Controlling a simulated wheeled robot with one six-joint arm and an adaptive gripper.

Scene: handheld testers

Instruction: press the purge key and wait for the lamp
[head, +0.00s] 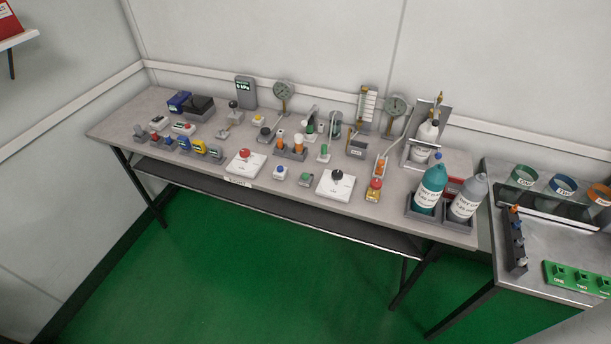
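My gripper is not in view. No purge key or lamp can be told by its label, as the writing is too small to read. Candidates stand along the front of the long grey bench: a white plate with a red knob (245,155), a small block with a blue top (280,172), a small green-topped block (306,179), a white plate with a black knob (337,177), and a yellow block with a red top (374,190). A small block with a yellow top (258,119) sits farther back. No lamp is clearly seen lit.
A grey tray (440,219) holds a teal bottle (429,188) and a grey bottle (467,200) at the bench's right end. Round gauges (284,90) and a small display (246,92) stand at the back. A second table (545,240) adjoins at right. The green floor (230,260) in front is clear.

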